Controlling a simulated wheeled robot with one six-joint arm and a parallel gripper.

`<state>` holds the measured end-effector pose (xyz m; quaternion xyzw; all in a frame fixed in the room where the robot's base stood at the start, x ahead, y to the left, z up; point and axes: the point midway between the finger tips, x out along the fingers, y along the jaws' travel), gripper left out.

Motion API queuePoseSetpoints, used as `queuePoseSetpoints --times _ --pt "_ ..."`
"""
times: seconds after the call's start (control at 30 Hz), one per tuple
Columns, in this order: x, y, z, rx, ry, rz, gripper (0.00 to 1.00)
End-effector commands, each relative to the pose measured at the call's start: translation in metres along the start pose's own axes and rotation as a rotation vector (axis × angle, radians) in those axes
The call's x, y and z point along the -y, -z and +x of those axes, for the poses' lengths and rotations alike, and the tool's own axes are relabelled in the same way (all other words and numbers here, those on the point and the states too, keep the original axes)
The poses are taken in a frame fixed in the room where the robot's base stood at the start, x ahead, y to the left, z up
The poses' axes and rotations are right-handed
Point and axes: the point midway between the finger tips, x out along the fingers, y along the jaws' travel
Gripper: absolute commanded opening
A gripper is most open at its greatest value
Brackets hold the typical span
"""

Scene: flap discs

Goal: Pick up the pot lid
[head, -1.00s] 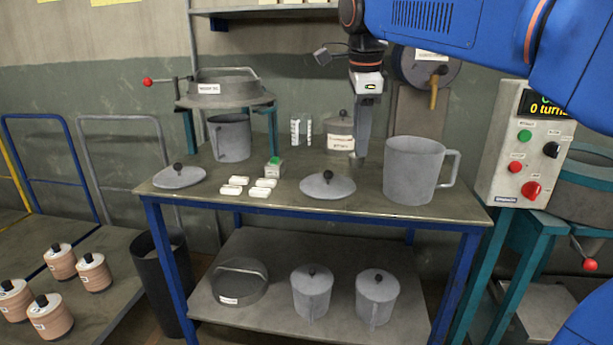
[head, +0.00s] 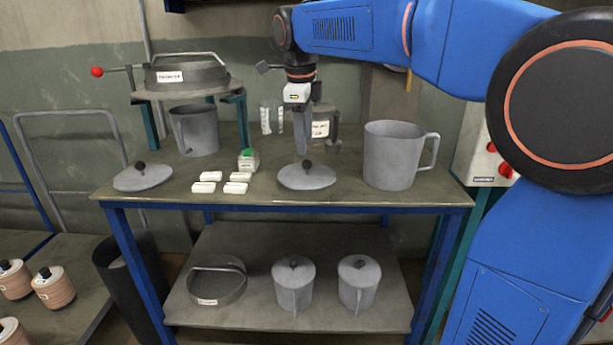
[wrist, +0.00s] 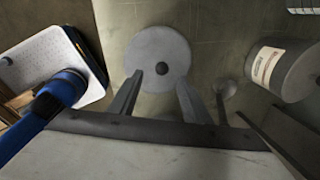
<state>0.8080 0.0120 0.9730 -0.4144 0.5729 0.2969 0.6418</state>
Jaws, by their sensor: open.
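A grey round pot lid (head: 306,178) with a black knob lies flat on the table top, near the middle of the front edge. The same lid shows in the wrist view (wrist: 150,48), its knob between and just beyond my fingertips. My gripper (head: 302,150) points down above this lid, and its fingers are open and empty in the wrist view (wrist: 160,82). I cannot tell exactly how high the tips are over the knob. A second similar lid (head: 142,178) lies at the table's left end, away from my gripper.
A large grey mug (head: 392,155) stands right of the lid. White blocks (head: 228,188) and a green-topped box (head: 248,161) lie left of it. A labelled jar (head: 322,122) stands behind, and a grey pot (head: 195,130) back left. Lidded pots (head: 294,285) stand on the lower shelf.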

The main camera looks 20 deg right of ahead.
Motion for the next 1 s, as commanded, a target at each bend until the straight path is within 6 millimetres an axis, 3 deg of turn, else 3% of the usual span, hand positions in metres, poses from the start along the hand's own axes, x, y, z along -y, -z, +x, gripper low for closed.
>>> queuePoseSetpoints --times 0.1,0.37,0.7,1.0 --pt "0.000 0.000 0.015 -0.001 -0.001 0.000 0.44" --pt "0.001 0.000 0.031 -0.001 -0.001 -0.001 0.44" --pt "0.005 0.000 0.071 -0.001 -0.001 0.000 0.44" --pt "0.005 -0.001 0.076 0.000 0.000 -0.001 0.44"
